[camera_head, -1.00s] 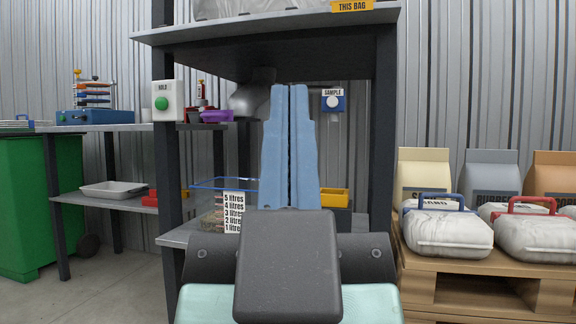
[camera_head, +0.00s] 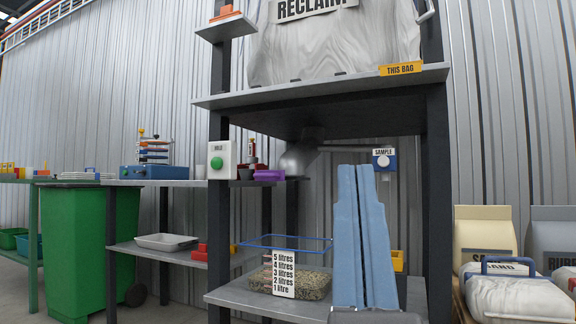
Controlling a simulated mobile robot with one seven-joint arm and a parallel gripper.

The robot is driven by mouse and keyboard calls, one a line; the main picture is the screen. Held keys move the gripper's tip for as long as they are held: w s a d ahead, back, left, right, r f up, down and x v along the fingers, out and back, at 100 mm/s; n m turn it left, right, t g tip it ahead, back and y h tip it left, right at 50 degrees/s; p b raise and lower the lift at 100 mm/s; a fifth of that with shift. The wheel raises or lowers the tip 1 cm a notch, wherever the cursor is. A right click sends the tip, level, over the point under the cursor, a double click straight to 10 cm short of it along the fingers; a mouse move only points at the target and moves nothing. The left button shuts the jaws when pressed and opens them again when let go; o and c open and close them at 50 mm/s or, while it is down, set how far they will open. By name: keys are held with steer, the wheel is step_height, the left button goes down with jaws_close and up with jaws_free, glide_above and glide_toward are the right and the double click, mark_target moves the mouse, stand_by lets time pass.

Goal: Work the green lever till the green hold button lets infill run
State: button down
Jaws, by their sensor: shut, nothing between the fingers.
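The green hold button (camera_head: 216,163) sits on a white box labelled HOLD, on the left post of the rack. I see no green lever in this view. A grey spout (camera_head: 300,158) hangs under the rack's upper shelf. Below it, a clear blue-rimmed bin (camera_head: 286,243) holds grainy infill (camera_head: 312,284) near its bottom, with a litre scale (camera_head: 284,273) on its front. My gripper (camera_head: 356,172) points upward at the right of the rack opening, its blue fingers shut and empty. It is apart from the button and the spout.
A large bag (camera_head: 340,45) marked RECLAIM stands on the upper shelf (camera_head: 330,92). A SAMPLE button (camera_head: 383,161) is on the back wall. A bench (camera_head: 130,183) and green wheelie bin (camera_head: 75,245) are left; sacks (camera_head: 515,298) are right. Rack posts flank the opening.

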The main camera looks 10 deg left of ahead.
step_height(320, 180, up, 32)
steer(key=p, duration=3.2)
